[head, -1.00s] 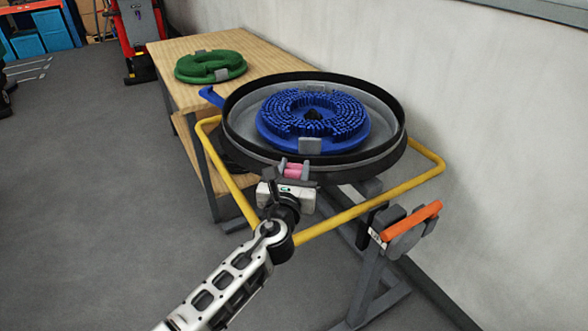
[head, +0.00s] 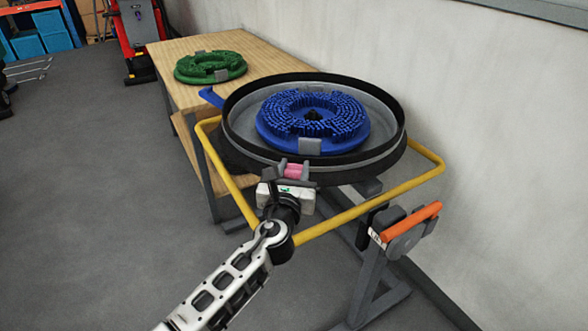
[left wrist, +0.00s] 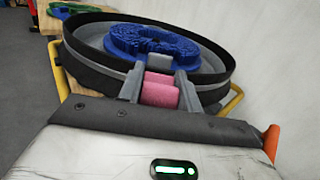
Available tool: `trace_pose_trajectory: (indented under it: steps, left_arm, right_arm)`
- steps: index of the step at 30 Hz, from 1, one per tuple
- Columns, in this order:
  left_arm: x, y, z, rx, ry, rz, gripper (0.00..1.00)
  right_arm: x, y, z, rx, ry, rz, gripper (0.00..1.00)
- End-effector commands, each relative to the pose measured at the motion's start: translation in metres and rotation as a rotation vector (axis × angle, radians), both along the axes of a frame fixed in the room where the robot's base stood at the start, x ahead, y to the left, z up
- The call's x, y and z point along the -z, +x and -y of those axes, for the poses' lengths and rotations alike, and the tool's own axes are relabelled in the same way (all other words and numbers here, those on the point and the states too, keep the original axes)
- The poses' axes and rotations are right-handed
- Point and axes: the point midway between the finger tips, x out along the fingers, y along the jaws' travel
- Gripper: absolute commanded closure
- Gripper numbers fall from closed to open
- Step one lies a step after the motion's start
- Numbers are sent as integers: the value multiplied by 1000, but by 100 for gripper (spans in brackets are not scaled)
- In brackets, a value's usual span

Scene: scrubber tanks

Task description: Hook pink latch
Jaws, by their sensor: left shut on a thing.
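The pink latch (head: 292,171) is at the front rim of the round black-rimmed tank (head: 228,134). My left gripper (head: 291,172) is shut on the pink latch, with a finger on each side of it. In the left wrist view the latch (left wrist: 159,90) shows between the two grey fingers, close against the tank's black and silver rim (left wrist: 90,75). I cannot tell whether the latch is hooked on the rim. My right gripper is in neither view now.
A blue brush (head: 312,125) lies in the tank. A yellow bar frame (head: 340,219) surrounds the tank, with an orange handle (head: 411,221) at right. A green brush (head: 210,66) lies on the wooden table (head: 165,52) behind. A wall stands close on the right.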

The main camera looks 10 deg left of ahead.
Motion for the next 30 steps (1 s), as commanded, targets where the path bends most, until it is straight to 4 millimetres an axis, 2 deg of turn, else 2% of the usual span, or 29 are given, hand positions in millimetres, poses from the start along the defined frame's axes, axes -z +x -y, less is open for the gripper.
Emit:
trace_pose_trajectory:
  steps: [1,18,19,21,30]
  left_arm:
    - [-4,3,-5,-11,3,7,100]
    - [-3,3,-5,-11,4,6,100]
    - [-3,3,-5,-11,4,6,57]
    - [-3,2,-5,-10,3,5,44]
    - [-1,-1,-2,-4,1,1,44]
  right_arm:
    - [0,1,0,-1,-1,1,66]
    - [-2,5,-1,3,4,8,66]
    - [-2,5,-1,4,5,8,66]
    - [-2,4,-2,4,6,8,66]
    - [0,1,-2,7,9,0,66]
